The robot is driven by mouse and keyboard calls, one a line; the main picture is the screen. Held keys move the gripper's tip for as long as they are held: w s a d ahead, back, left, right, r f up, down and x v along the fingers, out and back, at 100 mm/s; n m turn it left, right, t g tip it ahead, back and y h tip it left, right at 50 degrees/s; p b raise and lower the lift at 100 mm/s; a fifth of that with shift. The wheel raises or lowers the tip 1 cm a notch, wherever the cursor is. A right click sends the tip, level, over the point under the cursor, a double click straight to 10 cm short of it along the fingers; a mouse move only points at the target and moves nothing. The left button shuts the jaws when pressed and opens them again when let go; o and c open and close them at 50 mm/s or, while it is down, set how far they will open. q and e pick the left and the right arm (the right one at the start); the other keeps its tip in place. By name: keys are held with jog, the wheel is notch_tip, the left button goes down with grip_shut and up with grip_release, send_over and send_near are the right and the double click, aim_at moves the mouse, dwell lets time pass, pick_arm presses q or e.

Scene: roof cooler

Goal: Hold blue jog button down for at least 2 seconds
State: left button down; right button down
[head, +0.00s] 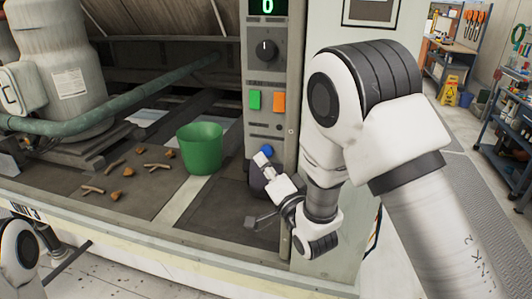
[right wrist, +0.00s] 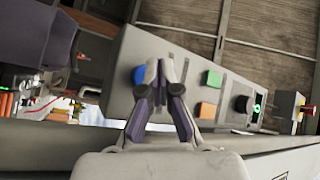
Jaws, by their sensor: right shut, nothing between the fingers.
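The blue jog button (head: 267,151) is low on the grey control panel (head: 284,70), below the green and orange buttons. It also shows in the right wrist view (right wrist: 139,75), just left of my fingers. My right gripper (head: 262,158) is shut and empty, with its fingertips close to the blue button in the head view. In the right wrist view the fingertips (right wrist: 161,66) partly cover the button's right side. I cannot tell whether they touch it or whether it is pressed.
The panel has a green button (head: 255,100), an orange button (head: 279,102), a black knob (head: 265,50) and a display (head: 267,6) reading 0. A green bucket (head: 201,150) stands left of the panel. Several brown twigs and chunks (head: 117,196) lie on the deck.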

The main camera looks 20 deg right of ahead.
dwell(0.6)
jog(key=shift+w+d+r, duration=0.1)
jog(key=shift+w+d, duration=0.05)
jog(key=shift+w, duration=0.15)
jog(key=shift+w+d+r, duration=0.15)
jog(key=shift+w+r, duration=0.05)
jog(key=shift+r, duration=0.45)
dwell(2.0)
dwell(2.2)
jog(key=shift+s+f+b, duration=0.1)
jog(key=shift+f+b, duration=0.15)
jog(key=shift+b, duration=0.25)
jog(key=shift+f, duration=0.1)
